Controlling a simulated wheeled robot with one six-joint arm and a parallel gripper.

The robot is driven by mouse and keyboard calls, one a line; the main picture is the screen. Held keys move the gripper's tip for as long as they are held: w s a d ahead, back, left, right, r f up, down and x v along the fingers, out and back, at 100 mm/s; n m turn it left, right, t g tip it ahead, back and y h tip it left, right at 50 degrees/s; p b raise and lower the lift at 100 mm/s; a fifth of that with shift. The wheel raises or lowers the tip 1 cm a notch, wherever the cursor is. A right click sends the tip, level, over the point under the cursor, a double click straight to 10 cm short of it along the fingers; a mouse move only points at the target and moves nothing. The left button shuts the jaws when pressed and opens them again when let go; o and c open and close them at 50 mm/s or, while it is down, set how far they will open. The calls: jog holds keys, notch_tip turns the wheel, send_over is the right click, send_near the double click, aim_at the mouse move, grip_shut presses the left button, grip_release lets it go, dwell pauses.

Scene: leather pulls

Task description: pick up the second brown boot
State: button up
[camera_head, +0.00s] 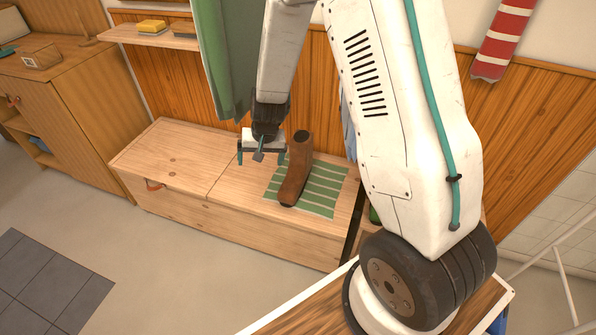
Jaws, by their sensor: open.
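One brown boot (296,172) stands on a green and cream striped mat (327,185) on the right part of the low wooden bench (230,212). Its toe points toward the front of the bench. My gripper (262,158) is open, fingers down, just left of the boot's shaft in the picture. I see nothing between its fingers. I cannot tell its exact height or whether it touches the boot. No other boot is in view. My arm hides part of the bench's right end.
The bench's left half is bare, with a leather pull (154,185) on its front. A green hanging cloth (222,60) is close to my arm. A shelf (150,38) holds a yellow sponge (152,26). A wooden cabinet (75,120) stands left. The floor before the bench is clear.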

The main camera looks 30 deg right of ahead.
jog(key=w+d+f+m+t+h, duration=0.35)
jog(key=w+d+f, duration=0.4)
jog(key=f, duration=0.25)
jog(key=m+t+h, duration=0.2)
jog(key=h, duration=0.6)
send_near(298, 145)
jog(key=d+f, duration=0.1)
jog(key=w+d+f, duration=0.2)
jog(key=shift+d+f, duration=0.1)
jog(key=shift+d, duration=0.25)
jog(key=x, duration=0.7)
jog(key=shift+w+r, duration=0.3)
jog(key=shift+w, duration=0.25)
jog(key=c, duration=2)
jog(key=shift+r, duration=0.1)
